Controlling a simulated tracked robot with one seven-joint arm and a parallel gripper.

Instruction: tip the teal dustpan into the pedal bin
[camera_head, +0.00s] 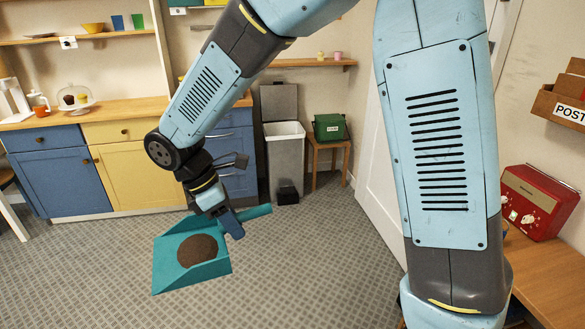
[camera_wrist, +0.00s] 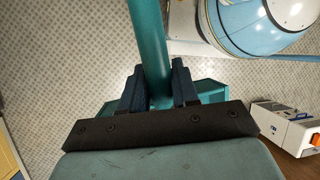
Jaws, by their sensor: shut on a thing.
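The teal dustpan (camera_head: 170,263) hangs above the patterned floor in the head view, with a brown heap (camera_head: 197,250) lying in its pan. My gripper (camera_head: 232,226) is shut on the dustpan's handle. In the wrist view the handle (camera_wrist: 150,45) runs up between the two dark fingers of my gripper (camera_wrist: 158,85), and part of the pan (camera_wrist: 212,90) shows behind them. The pedal bin (camera_head: 285,160) stands against the back wall, to the right of and beyond the dustpan. Its lid (camera_head: 279,101) is up and its white rim shows. A dark pedal (camera_head: 287,194) is at its foot.
Left of the bin is a counter with blue and yellow cabinets (camera_head: 135,174). Right of it a green box (camera_head: 329,127) sits on a small wooden stool (camera_head: 338,145). A red case (camera_head: 538,200) rests on a wooden desk (camera_head: 545,270) at right. The floor (camera_head: 310,250) before the bin is clear.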

